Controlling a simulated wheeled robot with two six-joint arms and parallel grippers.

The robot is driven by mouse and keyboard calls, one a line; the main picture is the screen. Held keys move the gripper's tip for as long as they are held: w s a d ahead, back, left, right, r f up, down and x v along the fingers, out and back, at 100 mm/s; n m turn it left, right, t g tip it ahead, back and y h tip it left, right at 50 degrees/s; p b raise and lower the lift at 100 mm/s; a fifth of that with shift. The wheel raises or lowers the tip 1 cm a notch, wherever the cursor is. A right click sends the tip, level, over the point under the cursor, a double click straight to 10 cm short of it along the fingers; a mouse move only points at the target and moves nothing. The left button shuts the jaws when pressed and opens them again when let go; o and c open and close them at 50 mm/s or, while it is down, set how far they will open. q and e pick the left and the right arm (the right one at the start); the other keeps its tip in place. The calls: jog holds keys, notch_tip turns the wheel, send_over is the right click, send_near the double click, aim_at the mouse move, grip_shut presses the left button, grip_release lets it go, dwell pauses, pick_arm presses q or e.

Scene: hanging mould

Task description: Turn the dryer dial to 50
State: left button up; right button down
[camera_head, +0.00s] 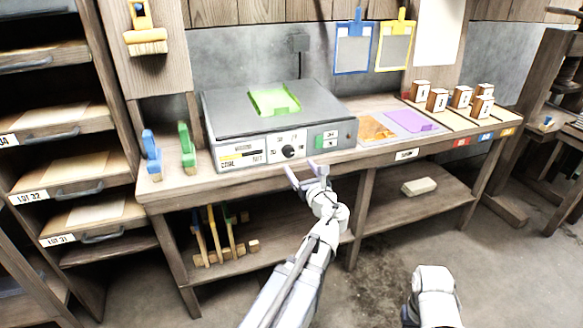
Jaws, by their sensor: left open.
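The dryer (240,122) is a grey box on the wooden workbench, with a green piece on its top. Its black round dial (288,151) is on the front panel, among small number marks too small to read surely. A label plate is on the panel's left, and a green button is on its right. My left gripper (303,172) is open and empty, just below and in front of the dial, apart from it. Of my right arm, only a white part shows at the bottom; its gripper is out of view.
Blue (152,153) and green (187,147) tools stand left of the dryer. Orange and purple sheets (410,121) and several wooden blocks (437,99) lie to the right. Below is a shelf with a pale block (419,187). Drawer racks stand at left.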

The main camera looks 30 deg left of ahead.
aim_at(290, 152)
pick_arm(q)
jog(key=shift+x, duration=4)
jog(key=shift+r, duration=0.15)
jog(key=shift+c, duration=0.2)
grip_shut()
